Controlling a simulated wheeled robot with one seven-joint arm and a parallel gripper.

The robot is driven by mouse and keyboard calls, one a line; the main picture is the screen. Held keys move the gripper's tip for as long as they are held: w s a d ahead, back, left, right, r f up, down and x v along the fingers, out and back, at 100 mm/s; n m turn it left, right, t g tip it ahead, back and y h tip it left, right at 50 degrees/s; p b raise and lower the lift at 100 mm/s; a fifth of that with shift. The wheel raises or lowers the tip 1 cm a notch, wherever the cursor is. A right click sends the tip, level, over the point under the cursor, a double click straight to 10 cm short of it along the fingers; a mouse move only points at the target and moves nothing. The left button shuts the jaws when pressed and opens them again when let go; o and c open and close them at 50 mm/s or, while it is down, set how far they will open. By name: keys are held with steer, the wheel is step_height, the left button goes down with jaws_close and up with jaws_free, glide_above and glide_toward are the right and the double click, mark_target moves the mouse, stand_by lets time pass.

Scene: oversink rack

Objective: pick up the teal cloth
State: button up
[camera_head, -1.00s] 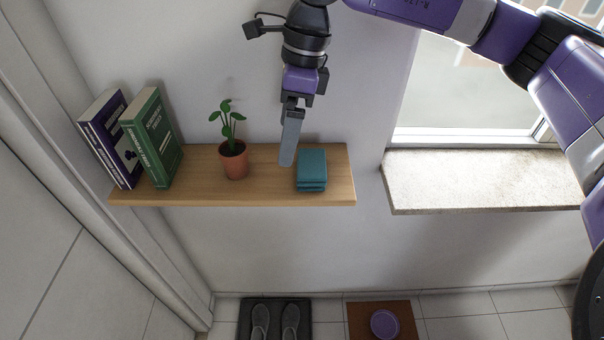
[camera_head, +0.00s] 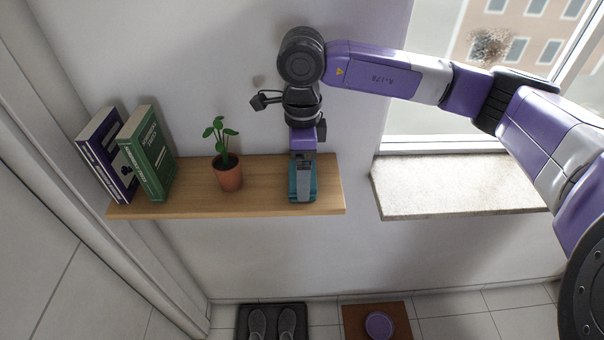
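The teal cloth (camera_head: 294,194), a small folded stack, lies near the right end of the wooden shelf (camera_head: 262,200). My gripper (camera_head: 304,190) points down at the cloth, with its grey finger in front of the cloth's middle. Teal shows on both sides of the finger. Only one finger shows clearly; I cannot tell the gap between the fingers or whether they touch the cloth.
A potted plant (camera_head: 229,176) stands left of the cloth on the shelf. A green book (camera_head: 151,155) and a purple book (camera_head: 104,158) lean at the left end. A stone window sill (camera_head: 450,187) is at the right. A wall is behind the shelf.

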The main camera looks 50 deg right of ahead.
steer(key=shift+f, duration=0.2)
steer(key=c, duration=1.1)
steer(key=shift+r, duration=0.15)
step_height(320, 180, up, 20)
steer(key=b, duration=0.4)
steer(key=o, duration=0.6)
steer(key=c, duration=0.4)
steer(key=shift+s, duration=0.1)
